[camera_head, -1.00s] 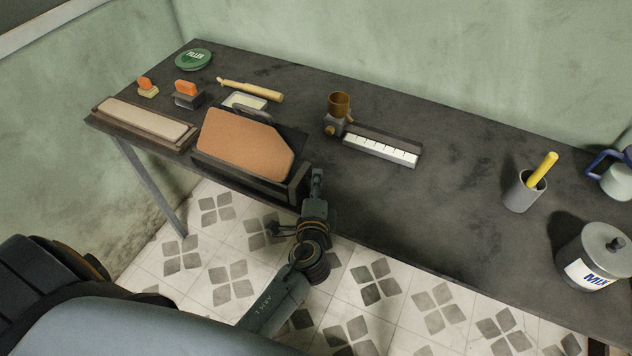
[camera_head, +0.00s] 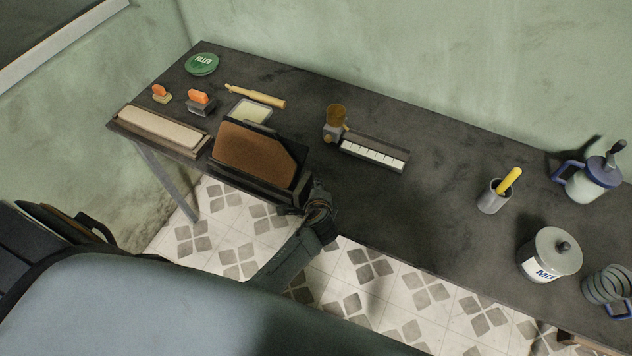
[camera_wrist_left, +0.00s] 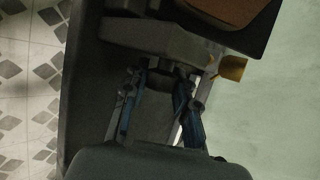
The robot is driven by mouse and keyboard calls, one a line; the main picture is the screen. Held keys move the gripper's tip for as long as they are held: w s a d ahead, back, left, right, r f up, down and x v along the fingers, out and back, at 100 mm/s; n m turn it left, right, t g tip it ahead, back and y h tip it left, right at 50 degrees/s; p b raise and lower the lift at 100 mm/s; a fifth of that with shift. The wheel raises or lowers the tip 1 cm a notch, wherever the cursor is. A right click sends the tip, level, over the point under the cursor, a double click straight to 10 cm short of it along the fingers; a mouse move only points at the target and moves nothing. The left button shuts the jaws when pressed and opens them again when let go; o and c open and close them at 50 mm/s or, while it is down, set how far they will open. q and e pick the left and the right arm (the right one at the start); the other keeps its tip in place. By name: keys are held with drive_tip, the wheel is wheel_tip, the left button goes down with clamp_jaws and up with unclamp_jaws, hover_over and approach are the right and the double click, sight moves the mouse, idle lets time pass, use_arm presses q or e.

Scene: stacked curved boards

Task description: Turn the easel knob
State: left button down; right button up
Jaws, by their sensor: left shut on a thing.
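The easel (camera_head: 298,195) stands at the table's front edge with a brown board (camera_head: 255,152) leaning on it. The board's corner also shows at the top of the left wrist view (camera_wrist_left: 230,10). My left gripper (camera_head: 312,190) is at the easel's right end. In the left wrist view its two fingers (camera_wrist_left: 160,72) are closed on a small dark part beside the easel's grey block (camera_wrist_left: 165,40). This appears to be the knob, mostly hidden between the fingers. My right gripper is not in view.
The dark table (camera_head: 420,215) is clear right of the easel. A long pad (camera_head: 160,128) is at left. A tool cup (camera_head: 492,198) and MIX tin (camera_head: 550,255) stand at right.

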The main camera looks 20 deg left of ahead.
use_arm(q)
drive_tip(key=shift+g+p, duration=0.3)
drive_tip(key=shift+p, duration=0.05)
idle(0.4)
drive_tip(key=c, duration=1.3)
unclamp_jaws()
drive_tip(key=v, duration=1.2)
drive_tip(key=shift+w+r, duration=0.1)
